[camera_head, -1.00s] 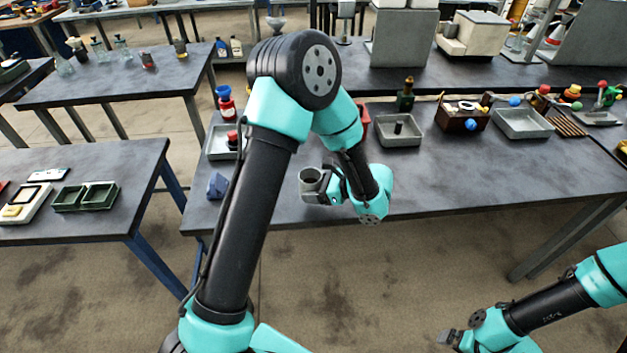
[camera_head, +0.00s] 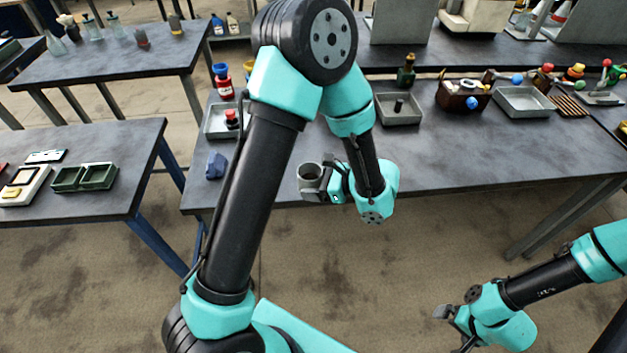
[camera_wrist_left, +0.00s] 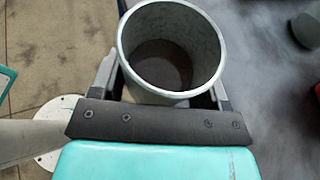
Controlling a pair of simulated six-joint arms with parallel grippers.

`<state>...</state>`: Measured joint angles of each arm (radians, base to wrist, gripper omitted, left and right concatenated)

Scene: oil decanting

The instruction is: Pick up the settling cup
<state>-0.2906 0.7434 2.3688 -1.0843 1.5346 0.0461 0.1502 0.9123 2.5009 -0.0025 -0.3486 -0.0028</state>
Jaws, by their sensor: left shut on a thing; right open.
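The settling cup (camera_head: 309,171) is a grey, open-topped round cup near the front edge of the middle table. My left gripper (camera_head: 318,183) is shut on it from the front right side. In the left wrist view the cup (camera_wrist_left: 172,48) stands between the two fingers, its mouth facing the camera and its inside looking empty. Whether its base touches the table top cannot be told. My right gripper (camera_head: 445,316) is open and empty, low at the right over the floor, away from the tables.
On the middle table (camera_head: 470,165) stand a grey tray (camera_head: 399,121), a dark box (camera_head: 463,97), another grey tray (camera_head: 523,102) and a blue block (camera_head: 216,165). The table's front right is bare. My left arm hides part of the table behind it.

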